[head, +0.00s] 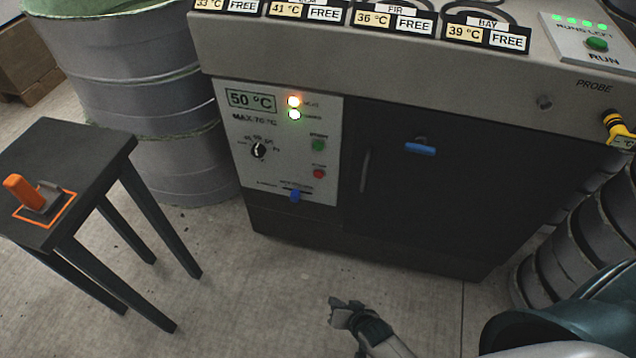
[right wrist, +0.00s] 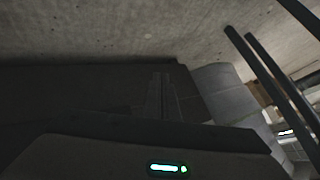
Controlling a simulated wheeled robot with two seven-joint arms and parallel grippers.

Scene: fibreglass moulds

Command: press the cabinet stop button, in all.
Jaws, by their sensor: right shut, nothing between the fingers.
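The cabinet (head: 300,215) is a dark heated unit with a white control panel (head: 255,180) on its front left. The red stop button (head: 318,173) sits on the panel's right side, below a green button (head: 318,145). The display reads 50 °C, and two lamps (head: 293,107) beside it glow. My right gripper (head: 345,308) is shut and empty, low over the floor in front of the cabinet, well below the red button and apart from it. The right wrist view shows floor and dark surfaces; I cannot make out the button there. My left gripper is not in view.
A black stool (head: 75,160) with an orange-handled tool (head: 30,195) stands left. Grey drums (head: 150,100) stand behind it. The floor before the cabinet is clear.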

